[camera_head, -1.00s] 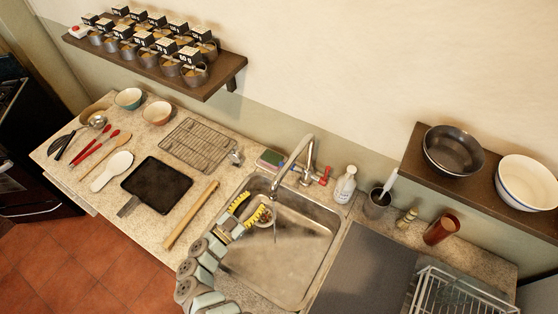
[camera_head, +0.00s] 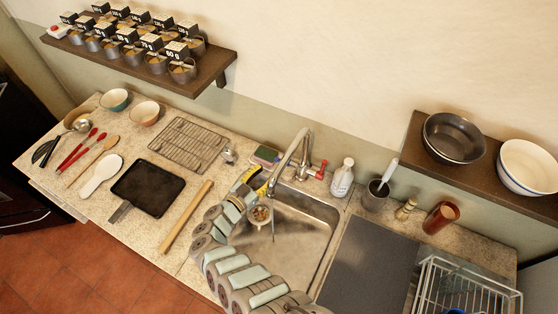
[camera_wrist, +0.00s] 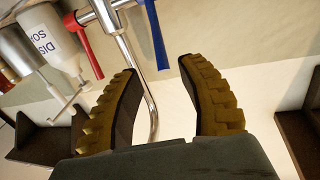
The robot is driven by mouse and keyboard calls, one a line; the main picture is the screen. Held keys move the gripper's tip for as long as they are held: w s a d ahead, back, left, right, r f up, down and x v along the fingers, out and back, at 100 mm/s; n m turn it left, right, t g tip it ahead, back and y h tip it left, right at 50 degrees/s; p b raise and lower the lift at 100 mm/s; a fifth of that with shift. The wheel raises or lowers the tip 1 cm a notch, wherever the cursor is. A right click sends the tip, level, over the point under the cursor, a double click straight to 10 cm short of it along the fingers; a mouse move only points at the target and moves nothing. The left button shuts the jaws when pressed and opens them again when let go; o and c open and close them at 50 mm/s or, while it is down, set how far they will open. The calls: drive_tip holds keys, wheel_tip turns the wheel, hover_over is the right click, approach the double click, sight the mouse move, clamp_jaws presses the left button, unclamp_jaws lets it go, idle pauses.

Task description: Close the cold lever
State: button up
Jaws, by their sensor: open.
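The blue cold lever (camera_wrist: 157,36) shows in the wrist view, pointing down toward the space between my fingertips, nearer the right one. I cannot make it out in the head view. The red lever (camera_wrist: 85,45) is to its left and also shows in the head view (camera_head: 321,170). The chrome faucet (camera_head: 304,150) stands behind the sink, with a thin streak below its spout that looks like water. My gripper (camera_wrist: 158,70) is open and empty, with yellow ribbed fingers apart; in the head view (camera_head: 257,182) it is left of the faucet. I cannot tell whether it touches the lever.
The sink (camera_head: 325,215) holds a small strainer (camera_head: 260,214). A sponge (camera_head: 266,155) lies behind my gripper. A soap bottle (camera_head: 343,178) stands right of the faucet.

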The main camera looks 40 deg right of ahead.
sight(279, 160)
drive_tip(key=d, duration=0.2)
drive_tip(key=w+d+b, duration=0.1)
drive_tip(key=d, duration=0.4)
drive_tip(key=shift+w+d+f+b, duration=0.15)
drive_tip(key=shift+d+b, duration=0.1)
drive_tip(key=shift+b, duration=0.15)
drive_tip(key=shift+c, duration=0.2)
clamp_jaws()
